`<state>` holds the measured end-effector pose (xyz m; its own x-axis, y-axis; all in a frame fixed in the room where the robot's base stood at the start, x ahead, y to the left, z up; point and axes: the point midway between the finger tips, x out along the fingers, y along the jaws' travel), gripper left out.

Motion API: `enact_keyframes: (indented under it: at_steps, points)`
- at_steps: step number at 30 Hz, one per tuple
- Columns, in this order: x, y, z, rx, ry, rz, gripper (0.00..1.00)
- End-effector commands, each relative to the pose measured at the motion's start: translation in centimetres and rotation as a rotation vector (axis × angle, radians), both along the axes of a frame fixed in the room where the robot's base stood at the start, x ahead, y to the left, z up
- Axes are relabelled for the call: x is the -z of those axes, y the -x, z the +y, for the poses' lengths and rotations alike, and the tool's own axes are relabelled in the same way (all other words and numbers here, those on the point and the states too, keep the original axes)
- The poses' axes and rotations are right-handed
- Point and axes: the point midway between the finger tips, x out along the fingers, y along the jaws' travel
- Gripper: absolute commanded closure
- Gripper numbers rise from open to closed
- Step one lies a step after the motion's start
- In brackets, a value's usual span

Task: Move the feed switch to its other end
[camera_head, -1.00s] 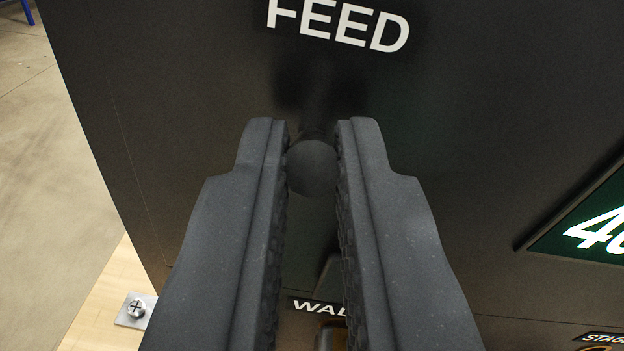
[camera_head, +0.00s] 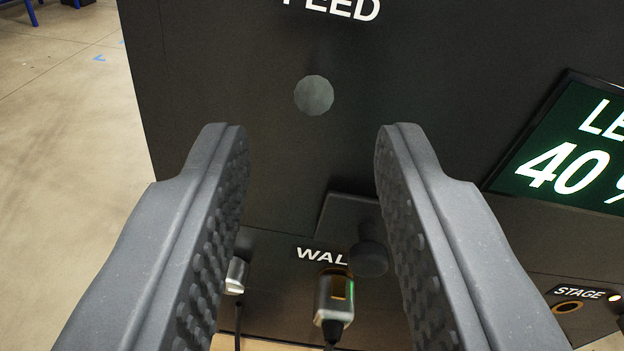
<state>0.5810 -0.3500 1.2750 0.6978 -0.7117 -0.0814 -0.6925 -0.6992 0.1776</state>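The feed switch (camera_head: 314,95) shows as a round grey knob on the dark panel (camera_head: 280,180), under the white FEED label (camera_head: 330,7), whose top is cut off by the picture edge. The knob is seen end-on, so its lever and slot are hidden and I cannot tell its end position. My gripper (camera_head: 309,135) is open and empty. Its two ribbed fingers are wide apart. The knob shows just above the fingertips in the picture, clear of both fingers.
Below are a dark knob (camera_head: 369,259) at a dark plate, a partly covered WALL-like label (camera_head: 322,257) and a metal plug (camera_head: 334,301) with a cable. A lit display (camera_head: 575,150) reads 40%. A STAGE port (camera_head: 567,307) sits lower right. Open floor lies left.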

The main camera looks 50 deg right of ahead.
Motion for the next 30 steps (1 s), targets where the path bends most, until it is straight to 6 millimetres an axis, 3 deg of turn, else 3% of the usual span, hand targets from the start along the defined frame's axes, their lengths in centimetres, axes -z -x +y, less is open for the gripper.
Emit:
enact_keyframes:
  at_steps: [16, 30]
  points:
    - [-0.7, 5.3, 5.5, -0.002, 0.003, -0.003, 0.67]
    - [-0.7, 6.4, 6.4, 0.001, 0.002, -0.001, 0.67]
